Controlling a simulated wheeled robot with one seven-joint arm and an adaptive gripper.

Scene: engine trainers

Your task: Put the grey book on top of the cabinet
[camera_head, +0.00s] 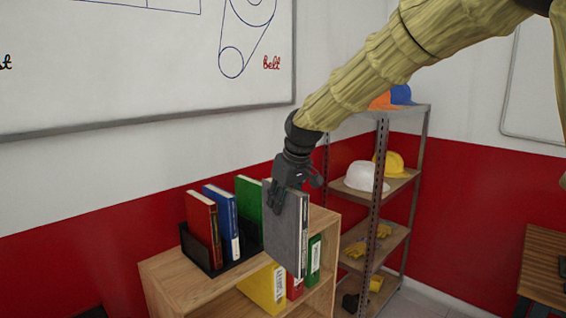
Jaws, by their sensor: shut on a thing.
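The grey book (282,228) hangs upright from my gripper (280,203), which is shut on its upper edge. The book is in front of the wooden cabinet (165,272) in this view and hides part of its top and its right side. The gap between the book and the cabinet cannot be judged from this one view. On the cabinet top stands a black holder (205,264) with a red book (202,222) and a blue book (222,215). A green book (247,203) stands to their right, partly hidden behind the grey book.
The cabinet's shelf below holds a yellow book (262,290), a red one and a green one (314,260). A metal shelf rack (374,195) with helmets and gloves stands to the right. A wooden table (543,265) is at the far right. A whiteboard (130,60) hangs behind.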

